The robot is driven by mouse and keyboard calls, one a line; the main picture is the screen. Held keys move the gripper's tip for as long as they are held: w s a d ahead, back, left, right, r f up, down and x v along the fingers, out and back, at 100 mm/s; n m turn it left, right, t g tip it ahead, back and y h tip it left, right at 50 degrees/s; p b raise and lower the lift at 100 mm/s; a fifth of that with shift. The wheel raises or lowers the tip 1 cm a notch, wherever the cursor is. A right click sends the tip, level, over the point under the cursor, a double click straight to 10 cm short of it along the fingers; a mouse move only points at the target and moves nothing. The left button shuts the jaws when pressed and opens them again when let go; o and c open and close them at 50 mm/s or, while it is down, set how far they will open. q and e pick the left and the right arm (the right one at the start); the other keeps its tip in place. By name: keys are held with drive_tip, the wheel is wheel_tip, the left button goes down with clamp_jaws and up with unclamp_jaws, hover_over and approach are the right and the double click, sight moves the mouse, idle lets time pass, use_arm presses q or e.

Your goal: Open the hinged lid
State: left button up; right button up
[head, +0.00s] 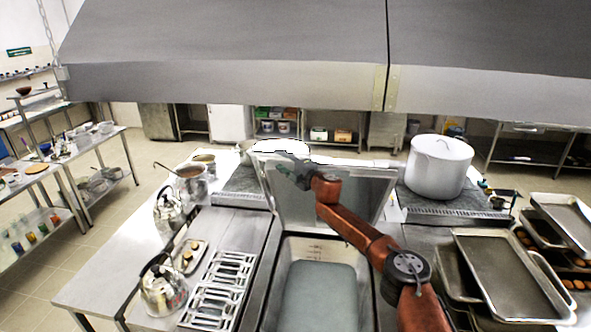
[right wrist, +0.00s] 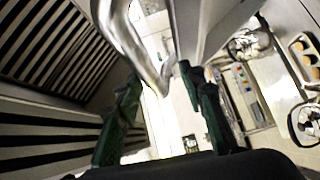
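The hinged lid (head: 358,196) is a grey metal panel standing raised behind an open rectangular basin (head: 320,290). Its inner face is towards me. My right arm reaches across in front of it, and my right gripper (head: 292,160) is at the lid's top edge, left of its middle. In the right wrist view, the two dark green fingers (right wrist: 158,80) are spread apart. A shiny curved metal bar (right wrist: 130,40), apparently the lid's handle, lies just beyond the fingertips, near the gap. I cannot tell whether it touches a finger. My left gripper is not in view.
A range hood (head: 230,60) hangs low over the cooking line. A large white stockpot (head: 438,168) stands right of the lid. Trays (head: 510,270) lie at the right. Kettles (head: 163,290) and a slotted metal rack (head: 218,288) are on the left counter.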

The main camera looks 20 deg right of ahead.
drive_tip(key=v, duration=1)
drive_tip(key=shift+r, duration=0.25)
drive_tip(key=shift+d, duration=0.1)
